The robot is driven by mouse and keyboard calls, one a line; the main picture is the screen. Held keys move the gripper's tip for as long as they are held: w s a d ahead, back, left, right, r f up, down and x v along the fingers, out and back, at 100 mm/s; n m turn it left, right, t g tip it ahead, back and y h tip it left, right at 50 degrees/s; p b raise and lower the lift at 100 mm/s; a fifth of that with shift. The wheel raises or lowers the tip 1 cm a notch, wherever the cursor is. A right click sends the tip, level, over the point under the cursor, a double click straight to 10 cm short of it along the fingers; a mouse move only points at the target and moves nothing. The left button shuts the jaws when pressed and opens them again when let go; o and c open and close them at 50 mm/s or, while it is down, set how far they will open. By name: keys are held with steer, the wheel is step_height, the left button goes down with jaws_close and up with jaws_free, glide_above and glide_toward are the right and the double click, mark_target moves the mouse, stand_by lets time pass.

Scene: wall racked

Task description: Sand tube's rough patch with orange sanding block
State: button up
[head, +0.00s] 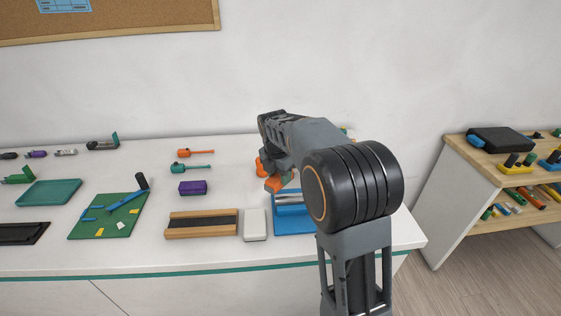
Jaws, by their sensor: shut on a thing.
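A blue holder (293,226) stands at the right end of the white worktop. A silver tube (288,198) lies across it, partly hidden behind my arm. No rough patch can be made out at this size. My gripper (279,175) is over the left end of the holder, its fingers largely hidden by my own arm. It is shut on the orange sanding block (273,185), which shows just above and left of the tube. I cannot tell whether the block touches the tube.
Left of the holder are a white block (255,225), a wood-edged tray (202,224) and a purple box (193,188). A green board (108,216) with small parts lies farther left. The wall rises behind the worktop (150,250). A wooden shelf unit (468,158) stands right, across a floor gap.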

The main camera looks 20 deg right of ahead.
steer(key=shift+r+p, duration=0.9)
steer(key=shift+r, duration=0.5)
steer(key=shift+f, duration=0.15)
